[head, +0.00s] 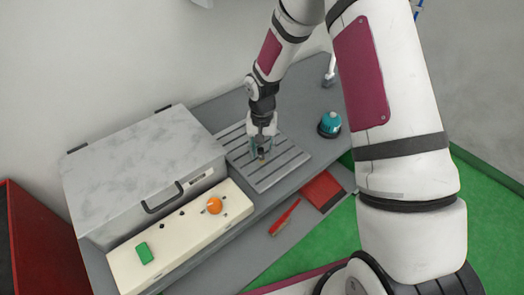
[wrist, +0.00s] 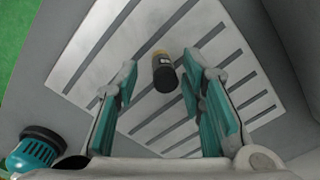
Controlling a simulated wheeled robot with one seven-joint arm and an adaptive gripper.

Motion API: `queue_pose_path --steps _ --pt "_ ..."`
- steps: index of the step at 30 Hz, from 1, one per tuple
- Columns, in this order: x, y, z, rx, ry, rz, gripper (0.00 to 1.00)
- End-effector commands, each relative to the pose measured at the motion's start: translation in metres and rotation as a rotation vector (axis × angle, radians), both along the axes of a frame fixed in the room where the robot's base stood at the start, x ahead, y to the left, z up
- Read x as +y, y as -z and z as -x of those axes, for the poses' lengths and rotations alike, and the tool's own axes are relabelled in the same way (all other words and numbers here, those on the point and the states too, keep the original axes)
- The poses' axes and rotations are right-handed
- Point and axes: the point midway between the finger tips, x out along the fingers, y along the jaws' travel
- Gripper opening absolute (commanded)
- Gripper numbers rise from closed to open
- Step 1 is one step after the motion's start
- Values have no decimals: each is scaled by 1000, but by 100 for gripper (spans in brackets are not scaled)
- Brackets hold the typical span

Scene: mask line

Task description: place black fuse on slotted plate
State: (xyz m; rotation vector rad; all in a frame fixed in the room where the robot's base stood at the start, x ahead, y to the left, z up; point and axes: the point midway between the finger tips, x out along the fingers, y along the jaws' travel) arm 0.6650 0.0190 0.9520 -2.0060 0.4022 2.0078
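The slotted plate (head: 285,165) is a light grey slab with dark parallel slots on the grey bench. It fills much of the wrist view (wrist: 95,55). The black fuse (wrist: 164,76), with a yellowish end, is at the plate between my fingers. Whether it stands upright on the plate or is tilted is hard to tell. My gripper (head: 262,147) points down over the plate. In the wrist view its teal-padded fingers are spread, with a gap on both sides of the fuse. In the head view the fuse is small and partly hidden by the fingers.
A teal-and-black round object (head: 330,124) stands right of the plate. A grey lidded box (head: 145,165) and a cream panel (head: 180,236) with an orange knob (head: 214,205) and green block (head: 144,253) are to the left. Red items lie on a lower shelf.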

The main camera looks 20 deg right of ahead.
Motion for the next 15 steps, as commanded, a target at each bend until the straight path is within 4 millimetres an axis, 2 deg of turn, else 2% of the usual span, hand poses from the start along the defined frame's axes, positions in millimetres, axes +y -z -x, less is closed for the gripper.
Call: queue_pose_path --steps 15 --pt "0 -94 -2 -4 0 1 36"
